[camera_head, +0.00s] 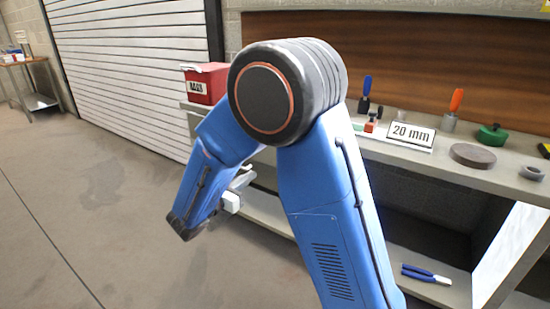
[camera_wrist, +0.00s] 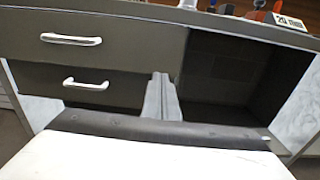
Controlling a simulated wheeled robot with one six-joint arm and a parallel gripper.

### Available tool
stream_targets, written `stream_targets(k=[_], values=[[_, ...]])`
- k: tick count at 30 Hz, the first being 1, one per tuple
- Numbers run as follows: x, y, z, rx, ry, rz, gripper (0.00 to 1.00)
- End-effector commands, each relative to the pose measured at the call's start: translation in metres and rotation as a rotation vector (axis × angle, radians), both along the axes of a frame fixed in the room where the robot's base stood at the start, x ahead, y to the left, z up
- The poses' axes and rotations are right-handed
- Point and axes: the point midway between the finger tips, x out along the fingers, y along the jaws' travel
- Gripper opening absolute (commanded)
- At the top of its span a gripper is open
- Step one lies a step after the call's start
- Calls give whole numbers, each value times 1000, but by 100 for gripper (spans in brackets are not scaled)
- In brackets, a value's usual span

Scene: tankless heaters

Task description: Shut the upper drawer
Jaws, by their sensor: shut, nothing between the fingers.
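The upper drawer (camera_wrist: 120,52) is a dark grey front with a pale bar handle (camera_wrist: 71,38), at the upper left of the wrist view. The lower drawer (camera_wrist: 45,82) is under it, with a similar handle (camera_wrist: 86,84). The upper front reaches farther right than the lower one and looks to stand out from it; how far I cannot tell. My gripper (camera_wrist: 161,77) is shut and empty, in front of the drawers near their right end and below the upper front. Contact is not clear. In the head view my arm hides the drawers.
An open compartment (camera_wrist: 230,75) lies right of the drawers. Blue-handled pliers (camera_head: 426,274) lie on the lower shelf. The floor (camera_head: 90,200) at left is clear.

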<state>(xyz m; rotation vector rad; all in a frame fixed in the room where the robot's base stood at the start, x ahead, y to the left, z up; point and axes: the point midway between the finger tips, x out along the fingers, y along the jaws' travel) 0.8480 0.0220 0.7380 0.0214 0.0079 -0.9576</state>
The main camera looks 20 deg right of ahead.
Motion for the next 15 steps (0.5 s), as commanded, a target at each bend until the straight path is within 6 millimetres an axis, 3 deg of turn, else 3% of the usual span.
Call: stream_targets(k=[5,15], values=[[3,1,1,-27,3,17,0],[30,-39,1,-23,3,13,0]])
